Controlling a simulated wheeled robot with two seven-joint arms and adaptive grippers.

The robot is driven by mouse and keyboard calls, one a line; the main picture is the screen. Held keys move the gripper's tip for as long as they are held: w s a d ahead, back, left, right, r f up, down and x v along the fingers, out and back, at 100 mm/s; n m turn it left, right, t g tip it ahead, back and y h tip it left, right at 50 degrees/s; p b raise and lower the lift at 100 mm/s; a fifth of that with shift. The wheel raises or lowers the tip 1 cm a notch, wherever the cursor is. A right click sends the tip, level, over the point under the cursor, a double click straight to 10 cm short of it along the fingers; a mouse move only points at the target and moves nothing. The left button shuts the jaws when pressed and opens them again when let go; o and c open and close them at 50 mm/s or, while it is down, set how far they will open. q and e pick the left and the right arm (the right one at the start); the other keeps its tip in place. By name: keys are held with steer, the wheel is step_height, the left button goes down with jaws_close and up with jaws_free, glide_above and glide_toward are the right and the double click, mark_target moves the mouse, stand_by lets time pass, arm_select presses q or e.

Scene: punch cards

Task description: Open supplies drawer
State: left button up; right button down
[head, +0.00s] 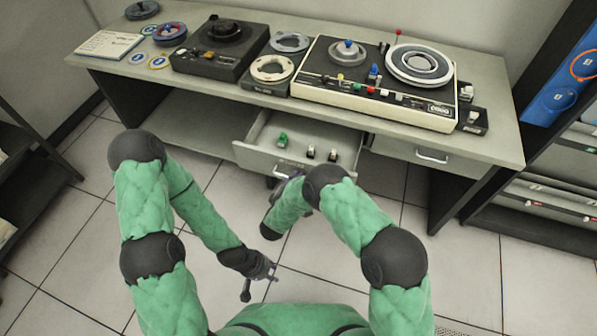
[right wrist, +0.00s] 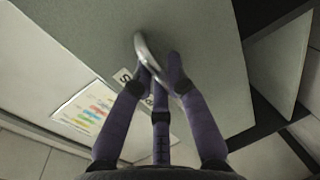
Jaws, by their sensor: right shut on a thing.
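The supplies drawer (head: 243,152) is pulled out from under the desk, with its inside showing. A green-topped item (head: 282,140) and two dark-and-white items (head: 321,153) stand in it. My right gripper (right wrist: 158,72) is shut on the drawer's metal handle (right wrist: 148,52), which crosses between its purple fingers. In the head view my right arm hides most of that gripper. Part of a label (right wrist: 123,77) shows on the drawer front behind the fingers. My left gripper (head: 259,284) is low over the floor, away from the desk, with its fingers apart and empty.
A second drawer (head: 400,152) with its own handle (head: 432,157) is closed to the right. Tape machines, reels and a paper sheet (head: 108,45) cover the desk top (head: 497,140). Shelves stand at both sides. Tiled floor (head: 70,245) is open in front.

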steer(key=shift+f+v, duration=0.2)
steer(key=shift+v, duration=0.8)
steer(key=c, duration=1.5)
jaws_free()
steer(key=shift+r, duration=0.1)
